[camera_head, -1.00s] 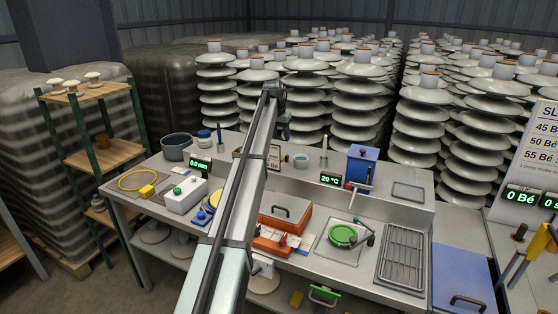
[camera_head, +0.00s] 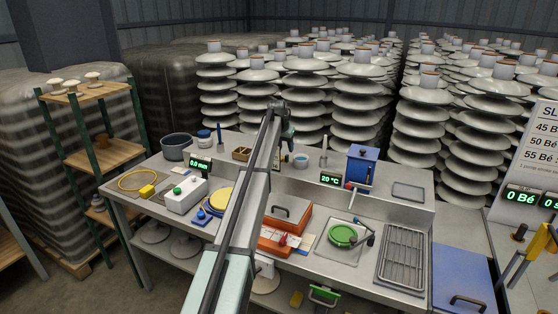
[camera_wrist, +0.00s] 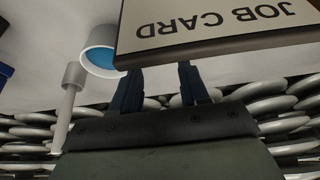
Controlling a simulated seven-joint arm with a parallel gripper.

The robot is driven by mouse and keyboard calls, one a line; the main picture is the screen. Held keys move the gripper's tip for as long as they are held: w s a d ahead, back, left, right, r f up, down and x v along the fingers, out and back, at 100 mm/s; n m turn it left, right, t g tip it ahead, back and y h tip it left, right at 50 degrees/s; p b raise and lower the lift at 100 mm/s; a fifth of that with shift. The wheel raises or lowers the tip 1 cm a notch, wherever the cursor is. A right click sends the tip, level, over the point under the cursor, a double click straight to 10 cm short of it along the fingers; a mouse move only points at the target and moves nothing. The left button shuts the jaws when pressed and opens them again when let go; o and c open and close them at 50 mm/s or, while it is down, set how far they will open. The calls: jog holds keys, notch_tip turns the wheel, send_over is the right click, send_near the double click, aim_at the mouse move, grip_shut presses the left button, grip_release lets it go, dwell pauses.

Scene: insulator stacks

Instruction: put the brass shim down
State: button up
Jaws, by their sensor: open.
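I cannot make out the brass shim in either view. My gripper (camera_wrist: 160,80) shows in the wrist view as two dark blue fingers standing apart, with nothing visible between them. Their tips are close to the lower edge of a job card board (camera_wrist: 215,28), and I cannot tell whether they touch it.
A wooden compartment box (camera_head: 241,154) is left of my arm. An orange toolbox (camera_head: 284,228), green dish (camera_head: 342,236) and wire rack (camera_head: 402,257) stand in front. A blue-lined cup (camera_wrist: 102,52) is beside the board. Insulator stacks (camera_head: 358,108) rise behind.

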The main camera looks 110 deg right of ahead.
aim_at(287, 155)
jog(key=x, duration=0.5)
jog(key=shift+w, duration=0.1)
jog(key=shift+a, duration=0.1)
grip_shut()
dwell(0.3)
